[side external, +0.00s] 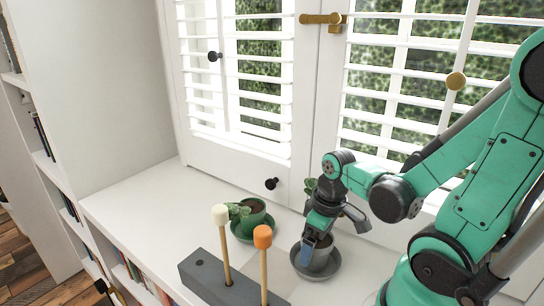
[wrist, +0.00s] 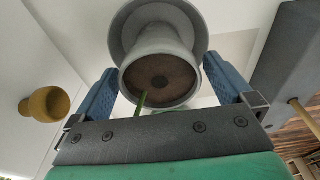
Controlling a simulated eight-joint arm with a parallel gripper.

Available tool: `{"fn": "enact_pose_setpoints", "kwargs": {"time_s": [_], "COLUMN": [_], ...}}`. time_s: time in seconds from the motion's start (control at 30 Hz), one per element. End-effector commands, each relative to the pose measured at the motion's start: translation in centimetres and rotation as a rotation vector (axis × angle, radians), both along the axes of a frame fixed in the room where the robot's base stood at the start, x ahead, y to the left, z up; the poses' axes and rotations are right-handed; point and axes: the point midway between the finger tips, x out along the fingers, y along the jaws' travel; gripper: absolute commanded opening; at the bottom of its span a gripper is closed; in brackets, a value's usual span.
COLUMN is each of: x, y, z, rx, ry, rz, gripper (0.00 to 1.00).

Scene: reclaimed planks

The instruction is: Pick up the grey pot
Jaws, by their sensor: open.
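The grey pot (side external: 321,259) stands on a grey saucer (side external: 335,271) on the white sill, below my gripper (side external: 316,243). In the wrist view the pot (wrist: 161,48) shows its round rim, brown soil and a green stem, with the saucer (wrist: 196,22) behind it. My gripper (wrist: 159,72) is open there, with one blue finger on each side of the pot. The left finger looks close to the rim; I cannot tell whether either finger touches it. In the side view my gripper hides part of the pot and most of its plant.
A green pot (side external: 254,214) with a plant stands on a green saucer to the left. A grey block (side external: 206,277) carries pegs with a white ball (side external: 220,213) and an orange cap (side external: 262,236). Shuttered windows (side external: 265,105) close off the back. The sill's left part is clear.

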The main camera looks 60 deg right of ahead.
Motion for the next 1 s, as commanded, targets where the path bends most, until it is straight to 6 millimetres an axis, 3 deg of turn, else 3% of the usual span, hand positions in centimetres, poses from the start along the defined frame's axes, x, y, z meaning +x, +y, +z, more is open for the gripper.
{"fn": "enact_pose_setpoints", "kwargs": {"time_s": [0.33, 0.67, 0.7, 1.0], "x": [0.00, 0.00, 0.01, 0.01], "y": [0.01, 0.00, 0.00, 0.00], "z": [-0.12, -0.11, -0.11, 0.01], "rx": [0.000, 0.000, 0.000, 0.000], "ry": [0.000, 0.000, 0.000, 0.000], "rz": [0.000, 0.000, 0.000, 0.000], "gripper": [0.97, 0.05, 0.00, 0.00]}}
